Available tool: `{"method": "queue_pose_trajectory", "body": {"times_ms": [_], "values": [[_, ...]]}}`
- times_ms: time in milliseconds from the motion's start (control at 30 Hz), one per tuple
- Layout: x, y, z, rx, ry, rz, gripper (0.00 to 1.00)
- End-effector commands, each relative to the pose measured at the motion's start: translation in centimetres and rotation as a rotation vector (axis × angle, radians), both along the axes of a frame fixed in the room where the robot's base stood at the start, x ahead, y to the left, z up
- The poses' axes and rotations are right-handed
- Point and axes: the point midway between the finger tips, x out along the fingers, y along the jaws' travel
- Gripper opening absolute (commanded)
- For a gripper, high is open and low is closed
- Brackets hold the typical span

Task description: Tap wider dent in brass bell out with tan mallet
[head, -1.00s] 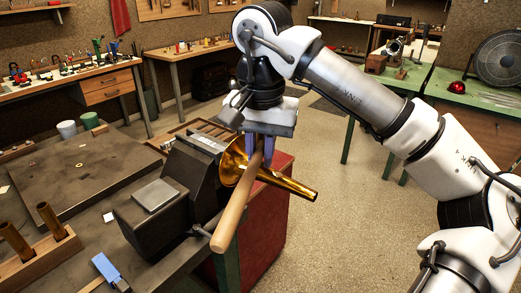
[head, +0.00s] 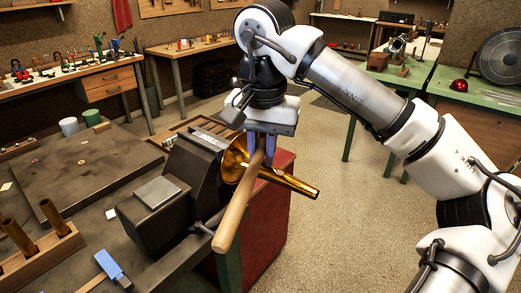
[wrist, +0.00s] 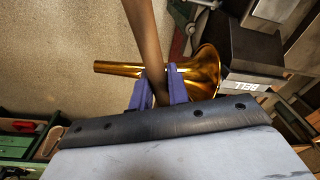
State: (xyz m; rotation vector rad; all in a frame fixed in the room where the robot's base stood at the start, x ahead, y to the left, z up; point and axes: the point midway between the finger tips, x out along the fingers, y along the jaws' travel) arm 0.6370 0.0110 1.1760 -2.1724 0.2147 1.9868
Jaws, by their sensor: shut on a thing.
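My gripper (head: 262,150) is shut on the wooden handle of the tan mallet (head: 232,212), and it also shows in the wrist view (wrist: 160,92). The handle slants down toward the camera in the head view; the mallet's head cannot be made out. The brass bell (head: 285,180) lies level with its flared end at the dark vise (head: 165,200) and its narrow tube pointing right. In the wrist view the bell (wrist: 205,68) passes behind the handle and gripper fingers. I cannot tell whether the mallet touches the bell. The dent is not visible.
A dark workbench (head: 75,165) holds a flat plate, a wooden block with brass tubes (head: 40,255) and a blue-handled tool (head: 112,268). A red cabinet (head: 265,225) stands below the vise. Open floor (head: 340,230) lies to the right.

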Motion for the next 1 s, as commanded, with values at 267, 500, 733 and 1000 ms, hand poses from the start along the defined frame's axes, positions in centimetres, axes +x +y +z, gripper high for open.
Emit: {"method": "queue_pose_trajectory", "body": {"times_ms": [267,500,733,1000], "values": [[0.0,0.01,-0.02,0.001,-0.001,0.0,0.0],[0.0,0.01,0.04,0.0,0.0,0.0,0.0],[-0.14,-0.01,0.61,0.004,0.022,0.002,0.0],[-0.14,-0.04,0.48,0.004,0.022,0.002,0.0]]}}
